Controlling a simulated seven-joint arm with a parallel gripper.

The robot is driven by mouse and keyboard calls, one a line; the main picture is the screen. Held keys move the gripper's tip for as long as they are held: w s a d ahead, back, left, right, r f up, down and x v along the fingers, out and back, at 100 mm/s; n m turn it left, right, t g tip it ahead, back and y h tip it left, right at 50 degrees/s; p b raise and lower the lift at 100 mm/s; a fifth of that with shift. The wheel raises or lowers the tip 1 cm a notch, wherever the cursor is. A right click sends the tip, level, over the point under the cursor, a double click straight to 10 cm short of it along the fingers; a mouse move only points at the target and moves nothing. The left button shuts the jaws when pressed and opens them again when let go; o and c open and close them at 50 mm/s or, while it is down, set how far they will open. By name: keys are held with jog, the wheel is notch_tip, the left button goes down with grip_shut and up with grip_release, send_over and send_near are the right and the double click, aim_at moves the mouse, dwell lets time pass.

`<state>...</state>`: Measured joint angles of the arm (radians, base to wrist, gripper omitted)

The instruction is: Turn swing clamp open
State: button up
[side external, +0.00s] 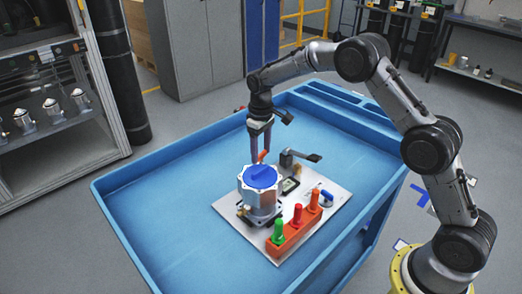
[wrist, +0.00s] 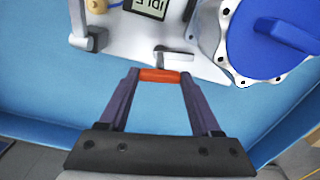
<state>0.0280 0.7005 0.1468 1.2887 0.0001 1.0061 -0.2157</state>
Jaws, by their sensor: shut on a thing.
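My gripper (side external: 260,155) reaches down at the far edge of the plate, behind the round housing. In the wrist view its two fingertips (wrist: 160,76) are shut on an orange handle (wrist: 158,75), one finger at each end. The handle also shows in the side external view (side external: 264,155). Just beyond it is a small grey metal arm (wrist: 172,55) at the plate edge, which looks like part of the swing clamp; their joint is not clear. The housing (side external: 262,199) is silvery with a blue lid (side external: 261,177) and stands close to the handle.
A grey block with a dark lever (side external: 301,156) stands on the plate (side external: 333,199), right of my gripper. A small display (wrist: 146,7) reads IDLE. An orange rack (side external: 294,231) holds green and red pegs in front. The blue tray (side external: 150,205) is bare at left.

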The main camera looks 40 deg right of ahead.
jog(key=shift+m, duration=1.1)
jog(key=o, duration=1.4)
notch_tip(320, 180, up, 14)
jog(key=shift+f, duration=0.1)
